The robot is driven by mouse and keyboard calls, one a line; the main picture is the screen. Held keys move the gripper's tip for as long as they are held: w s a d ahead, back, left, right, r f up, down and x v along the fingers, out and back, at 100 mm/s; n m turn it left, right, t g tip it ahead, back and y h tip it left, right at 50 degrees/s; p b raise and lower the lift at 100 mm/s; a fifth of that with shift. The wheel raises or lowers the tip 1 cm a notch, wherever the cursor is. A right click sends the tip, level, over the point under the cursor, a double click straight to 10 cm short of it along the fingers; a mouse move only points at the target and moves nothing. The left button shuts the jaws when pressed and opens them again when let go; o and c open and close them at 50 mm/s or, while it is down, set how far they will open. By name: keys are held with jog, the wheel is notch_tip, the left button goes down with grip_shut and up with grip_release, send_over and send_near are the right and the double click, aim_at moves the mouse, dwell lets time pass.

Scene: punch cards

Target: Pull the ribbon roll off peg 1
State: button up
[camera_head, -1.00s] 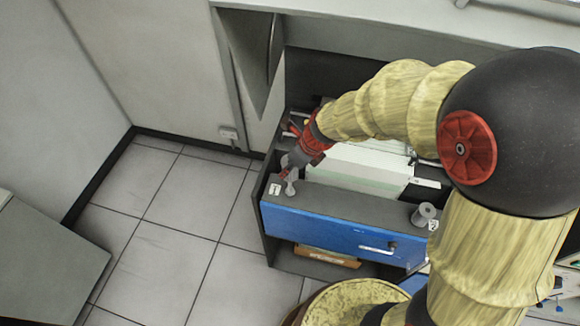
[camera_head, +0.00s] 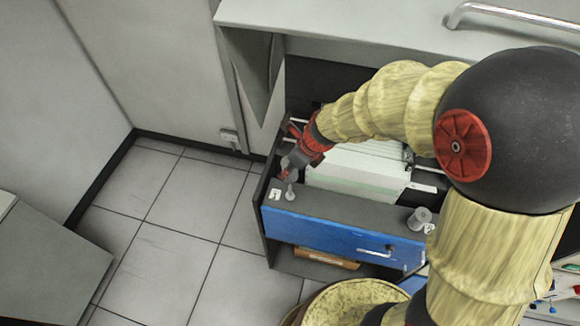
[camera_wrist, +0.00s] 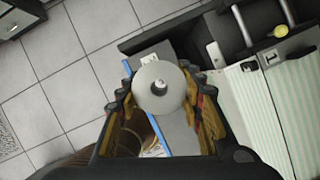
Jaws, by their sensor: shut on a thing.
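My gripper (camera_head: 286,169) is shut on a pale grey ribbon roll (camera_wrist: 147,98) at the left end of the grey ledge. The wrist view shows the roll's round face between the two fingers, with a darker hub at its centre. In the head view the roll (camera_head: 291,176) is small and partly hidden by the gripper. A light peg (camera_head: 291,192) stands upright on the ledge just below it, beside a white label marked 1 (camera_head: 275,194). I cannot tell whether the peg's tip is clear of the roll.
The ledge (camera_head: 350,210) tops a blue drawer front (camera_head: 335,235) with a handle. Another grey roll (camera_head: 419,217) sits at its right end. White-green cards (camera_head: 355,170) fill the bay behind. Open tiled floor (camera_head: 190,200) lies to the left.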

aim_at(288, 164)
jog(key=shift+r+p, duration=1.55)
jog(key=shift+p, duration=0.1)
jog(key=shift+r, duration=0.15)
